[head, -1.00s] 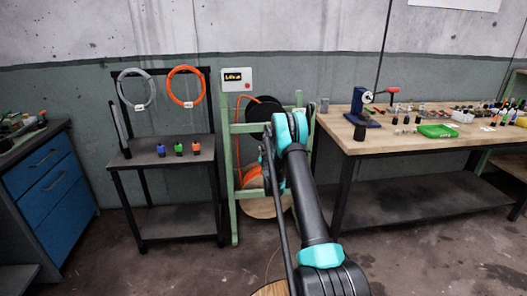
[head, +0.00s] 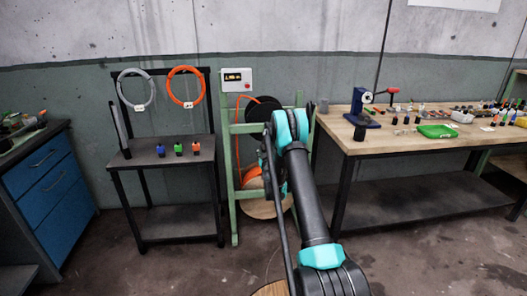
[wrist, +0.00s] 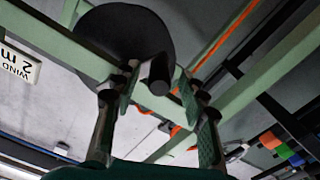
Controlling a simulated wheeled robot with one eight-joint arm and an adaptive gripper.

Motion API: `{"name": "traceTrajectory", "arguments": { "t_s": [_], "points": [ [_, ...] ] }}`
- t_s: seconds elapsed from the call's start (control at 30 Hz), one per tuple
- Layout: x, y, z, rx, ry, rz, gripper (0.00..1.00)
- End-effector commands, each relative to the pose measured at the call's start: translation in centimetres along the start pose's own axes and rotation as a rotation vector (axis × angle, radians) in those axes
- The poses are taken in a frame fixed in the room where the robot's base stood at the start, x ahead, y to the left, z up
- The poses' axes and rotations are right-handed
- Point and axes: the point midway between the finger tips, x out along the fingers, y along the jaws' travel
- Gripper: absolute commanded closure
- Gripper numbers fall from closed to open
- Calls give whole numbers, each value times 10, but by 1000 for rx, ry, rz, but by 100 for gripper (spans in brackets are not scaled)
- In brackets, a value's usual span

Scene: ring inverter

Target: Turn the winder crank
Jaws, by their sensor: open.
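The winder is a green frame (head: 227,160) with a black disc (head: 262,109) at its upper part in the head view. In the wrist view a dark round crank disc (wrist: 125,35) carries a stubby dark handle (wrist: 160,72). My gripper (wrist: 158,86) is open, with one finger on each side of the handle. I cannot tell whether either finger touches it. In the head view my arm hides the gripper and the crank.
A display box (head: 237,80) sits on top of the frame. A "WIND 2 m" label (wrist: 18,62) appears upside down in the wrist view. A dark cart (head: 162,155) with cable coils stands left, and a wooden workbench (head: 400,146) stands right.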

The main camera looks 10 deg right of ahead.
Motion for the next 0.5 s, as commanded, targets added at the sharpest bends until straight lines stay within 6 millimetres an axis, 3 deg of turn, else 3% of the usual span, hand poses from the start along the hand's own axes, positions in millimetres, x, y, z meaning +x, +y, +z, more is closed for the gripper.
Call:
{"name": "traceTrajectory", "arguments": {
  "t_s": [0.23,0.5],
  "points": [
    [-38,0,0,0,1,-1,57],
    [-50,0,-1,0,1,-1,57]
  ]
}}
